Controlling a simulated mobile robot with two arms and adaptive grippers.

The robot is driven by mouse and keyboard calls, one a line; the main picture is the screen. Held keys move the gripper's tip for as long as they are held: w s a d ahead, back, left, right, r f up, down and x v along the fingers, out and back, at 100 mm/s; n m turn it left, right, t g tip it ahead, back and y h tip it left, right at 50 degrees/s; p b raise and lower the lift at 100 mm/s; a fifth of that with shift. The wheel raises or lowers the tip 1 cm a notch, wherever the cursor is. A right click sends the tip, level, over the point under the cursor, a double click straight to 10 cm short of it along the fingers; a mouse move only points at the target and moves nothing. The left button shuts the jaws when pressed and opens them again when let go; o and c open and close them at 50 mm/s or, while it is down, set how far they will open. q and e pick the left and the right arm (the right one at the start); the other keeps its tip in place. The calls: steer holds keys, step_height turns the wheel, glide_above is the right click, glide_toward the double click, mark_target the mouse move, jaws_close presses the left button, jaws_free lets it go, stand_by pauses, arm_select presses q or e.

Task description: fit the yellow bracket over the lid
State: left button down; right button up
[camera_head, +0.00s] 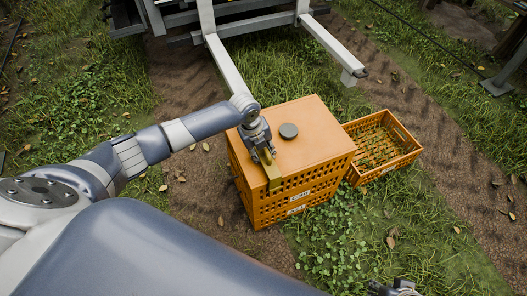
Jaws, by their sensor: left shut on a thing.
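An orange lid (313,139) covers a stack of orange slatted crates (305,188) on the ground. My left gripper (264,152) is shut on the yellow bracket (271,173) at the lid's left side. The bracket's lower end reaches the lid's left front edge. I cannot tell whether it touches the lid or is hooked around the edge. The gripper hides the bracket's upper part. A bit of my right gripper (396,289) shows at the bottom edge, too cut off to read its jaws.
A dark round knob or disc (288,131) lies on the lid, close right of my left gripper. A lower open orange crate (407,151) stands right of the stack. A pale metal frame (330,45) is behind. Grass and bare soil surround the crates.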

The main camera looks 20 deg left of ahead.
arm_select(q)
steer(key=shift+f, duration=0.35)
arm_select(e)
steer(key=shift+s+r, duration=0.25)
steer(key=shift+r, duration=0.35)
steer(key=shift+s+r, duration=0.15)
arm_select(q)
steer(key=c, duration=1.1)
jaws_free()
steer(key=shift+o, duration=0.2)
steer(key=v, duration=1.2)
